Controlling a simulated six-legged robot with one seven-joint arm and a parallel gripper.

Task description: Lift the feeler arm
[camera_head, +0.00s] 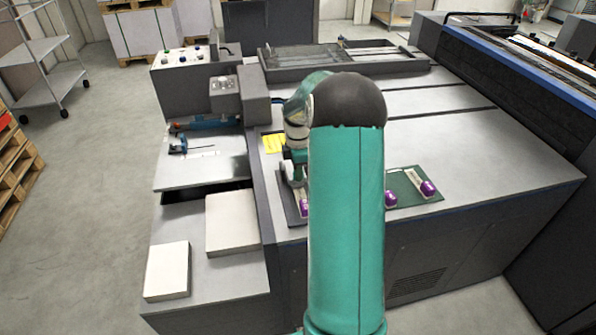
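Another purple knob (391,199) shows just right of my teal arm. A pale lever with a purple knob (428,188) lies on a green plate (405,180) further right. I cannot tell which is the feeler arm. My gripper (292,187) is pointing down over the left lever, mostly hidden by my arm. Its fingertips, and any contact with the lever, cannot be made out.
A yellow note (274,143) lies on the machine top left of my arm. Two pale blocks (167,270) (232,223) rest in front.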

